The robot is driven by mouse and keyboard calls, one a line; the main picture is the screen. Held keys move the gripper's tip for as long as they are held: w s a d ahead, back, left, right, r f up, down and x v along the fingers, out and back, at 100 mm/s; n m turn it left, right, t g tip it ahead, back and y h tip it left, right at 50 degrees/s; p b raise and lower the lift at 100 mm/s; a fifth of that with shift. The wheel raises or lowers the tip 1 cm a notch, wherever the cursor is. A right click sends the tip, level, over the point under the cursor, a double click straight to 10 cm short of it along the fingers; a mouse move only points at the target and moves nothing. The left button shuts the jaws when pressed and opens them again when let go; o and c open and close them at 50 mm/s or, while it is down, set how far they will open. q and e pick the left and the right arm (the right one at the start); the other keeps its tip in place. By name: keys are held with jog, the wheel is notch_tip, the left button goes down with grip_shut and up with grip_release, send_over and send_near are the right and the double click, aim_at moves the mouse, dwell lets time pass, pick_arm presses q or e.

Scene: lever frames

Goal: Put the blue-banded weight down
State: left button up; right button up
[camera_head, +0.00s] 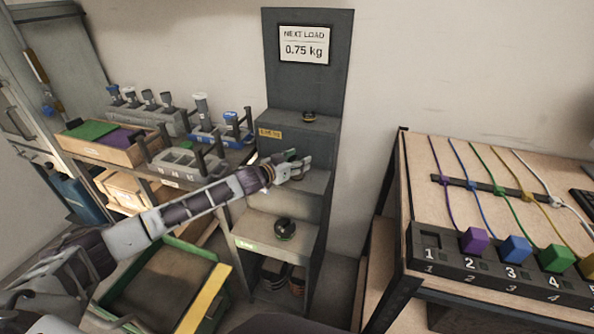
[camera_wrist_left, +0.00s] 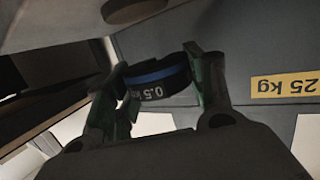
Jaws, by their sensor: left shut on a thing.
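The blue-banded weight (camera_wrist_left: 157,80) is a dark disc marked 0.5 kg, seen upside down in the left wrist view. My left gripper (camera_wrist_left: 158,88) is shut on it, one finger at each side. In the head view my left gripper (camera_head: 296,168) is over the middle step (camera_head: 312,182) of a grey stepped stand; the weight is hardly made out there. I cannot tell whether the weight touches the step. A dark weight (camera_head: 309,117) sits on the top step, and another with a green band (camera_head: 285,229) on the lower step. My right gripper is out of view.
A sign (camera_head: 304,44) on the stand's back panel reads NEXT LOAD 0.75 kg. A yellow label (camera_wrist_left: 284,86) is on the riser close to the gripper. A bench with racks and a wooden tray (camera_head: 110,150) is left; a cable board (camera_head: 500,190) is right.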

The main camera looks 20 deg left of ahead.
pick_arm(q)
jog(key=shift+f, duration=0.3)
jog(key=shift+f+b, duration=0.3)
jog(key=shift+f, duration=0.7)
jog(key=shift+f+p, duration=0.3)
jog(key=shift+f, duration=0.35)
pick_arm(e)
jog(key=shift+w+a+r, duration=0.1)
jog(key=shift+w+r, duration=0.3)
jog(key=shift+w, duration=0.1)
